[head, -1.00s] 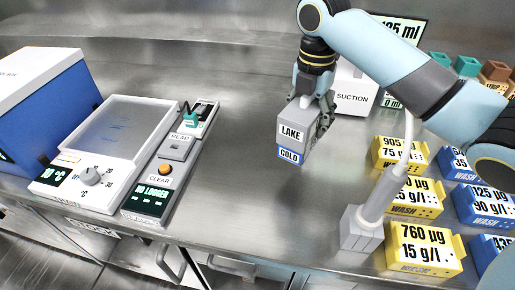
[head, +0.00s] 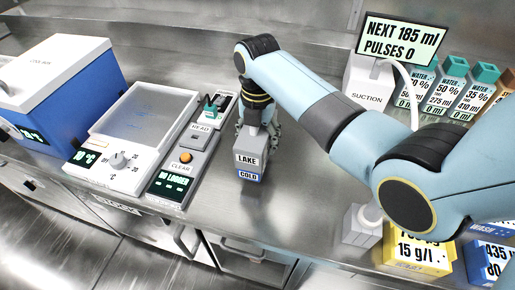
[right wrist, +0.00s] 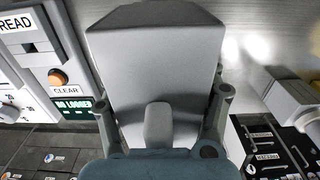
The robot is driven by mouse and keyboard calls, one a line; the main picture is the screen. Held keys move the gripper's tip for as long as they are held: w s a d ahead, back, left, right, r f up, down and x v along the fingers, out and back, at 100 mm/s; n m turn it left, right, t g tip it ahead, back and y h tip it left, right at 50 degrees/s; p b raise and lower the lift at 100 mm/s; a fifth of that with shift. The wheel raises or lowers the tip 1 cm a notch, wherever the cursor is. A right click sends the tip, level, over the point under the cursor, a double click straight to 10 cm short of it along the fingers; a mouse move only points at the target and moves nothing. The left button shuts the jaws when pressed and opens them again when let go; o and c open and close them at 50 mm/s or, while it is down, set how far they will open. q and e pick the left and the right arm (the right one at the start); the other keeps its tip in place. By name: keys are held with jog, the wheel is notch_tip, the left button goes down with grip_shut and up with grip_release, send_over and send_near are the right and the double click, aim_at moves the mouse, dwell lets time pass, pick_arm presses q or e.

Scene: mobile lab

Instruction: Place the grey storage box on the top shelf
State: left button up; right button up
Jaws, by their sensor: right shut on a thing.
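The grey storage box (head: 249,160) carries a label reading LAKE and a blue-edged COLD tag. It is in my right gripper (head: 258,130), upright, over the steel bench in the head view; I cannot tell whether its base touches the bench. In the right wrist view the grey box (right wrist: 155,65) fills the middle, with the fingers of my right gripper (right wrist: 160,115) on both its sides. My left gripper is not in view. No shelf can be made out for certain.
Left of the box stand a logger panel (head: 185,160), a white plate device (head: 130,130) and a blue cool box (head: 70,85). To the right are a suction unit (head: 368,92), bottles (head: 450,75), a grey stand (head: 362,225) and yellow and blue boxes (head: 425,255).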

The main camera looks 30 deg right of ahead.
jog(key=shift+f, duration=2)
jog(key=shift+f, duration=0.1)
jog(key=o, duration=1.6)
